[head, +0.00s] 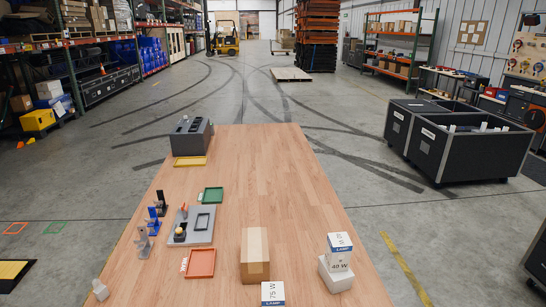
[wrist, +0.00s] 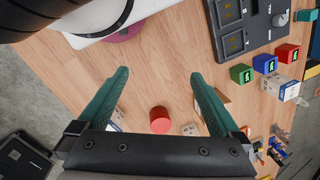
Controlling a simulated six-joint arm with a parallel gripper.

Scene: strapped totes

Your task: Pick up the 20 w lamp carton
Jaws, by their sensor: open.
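The 20 W lamp carton (head: 339,241) is a small white box with a blue LAMP band. In the head view it sits at the front right of the wooden table, on top of a white carton marked 40 W (head: 336,274). Another carton marked 75 W (head: 273,294) is at the near edge to the left. My gripper (wrist: 160,72) shows in the wrist view, with two teal fingers spread apart and nothing held between them. It is not seen in the head view. I cannot tell which wrist-view box, if any, is the 20 W carton.
A tall brown box (head: 254,254) stands left of the stacked cartons. A red cylinder (wrist: 160,120) shows beyond my fingers. Green (wrist: 242,74), blue (wrist: 265,63) and red (wrist: 288,53) cubes are at the right. The table's middle right is clear.

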